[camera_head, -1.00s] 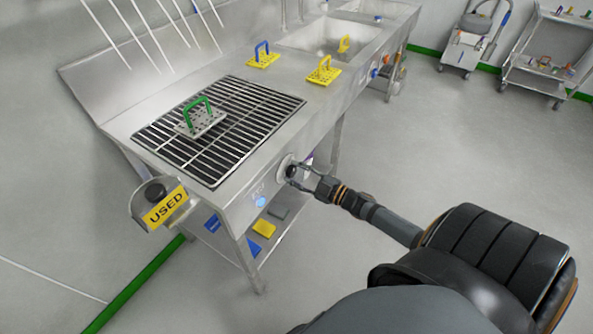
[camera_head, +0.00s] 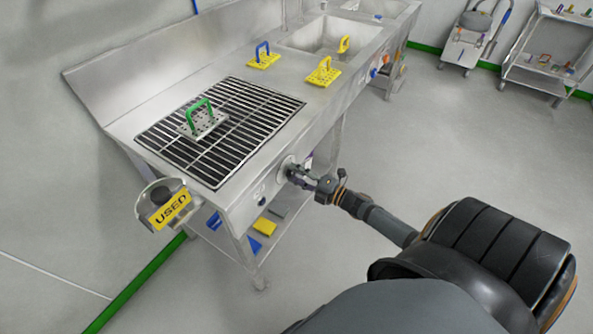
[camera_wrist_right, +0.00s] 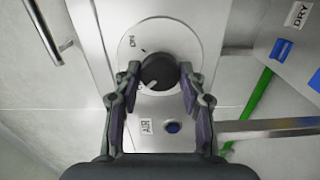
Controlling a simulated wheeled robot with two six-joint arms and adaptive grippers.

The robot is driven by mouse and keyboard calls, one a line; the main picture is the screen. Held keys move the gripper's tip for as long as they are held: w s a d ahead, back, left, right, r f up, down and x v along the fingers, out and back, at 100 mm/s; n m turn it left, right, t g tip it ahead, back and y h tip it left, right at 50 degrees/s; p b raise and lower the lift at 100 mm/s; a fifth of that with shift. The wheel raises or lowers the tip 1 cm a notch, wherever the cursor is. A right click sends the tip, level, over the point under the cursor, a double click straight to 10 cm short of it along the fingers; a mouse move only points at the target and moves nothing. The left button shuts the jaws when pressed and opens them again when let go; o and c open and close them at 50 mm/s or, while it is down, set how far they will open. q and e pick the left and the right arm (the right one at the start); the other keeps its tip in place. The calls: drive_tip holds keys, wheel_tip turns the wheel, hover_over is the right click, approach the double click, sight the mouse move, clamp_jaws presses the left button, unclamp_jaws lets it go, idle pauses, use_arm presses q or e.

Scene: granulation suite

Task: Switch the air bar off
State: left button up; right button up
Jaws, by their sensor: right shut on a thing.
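The black knob (camera_wrist_right: 158,70) sits on a round pale dial plate (camera_wrist_right: 128,52) on the bench's front panel, with an "ON" mark at its upper left. My right gripper (camera_wrist_right: 158,80) is shut on the knob, one finger on each side. In the head view the right gripper (camera_head: 300,177) covers most of the knob. A label reading "AIR" (camera_wrist_right: 146,126) and a dark blue lamp (camera_wrist_right: 172,127) are beside the dial; the lamp (camera_head: 262,202) looks unlit. No white air streaks show over the grille (camera_head: 165,150). My left gripper is out of view.
A plate with a green handle (camera_head: 200,112) lies on the grille. Two yellow plates (camera_head: 323,72) (camera_head: 264,60) lie near the sink (camera_head: 325,38). A "USED" holder (camera_head: 168,208) hangs on the bench's near corner.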

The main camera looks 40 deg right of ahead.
drive_tip(key=shift+f+n, duration=0.1)
drive_tip(key=shift+n, duration=0.3)
drive_tip(key=o, duration=1.2)
drive_tip(key=shift+c, duration=0.2)
drive_tip(key=shift+s+d, duration=0.15)
drive_tip(key=shift+s, duration=0.15)
drive_tip(key=v, duration=1.1)
drive_tip(key=shift+s, duration=0.2)
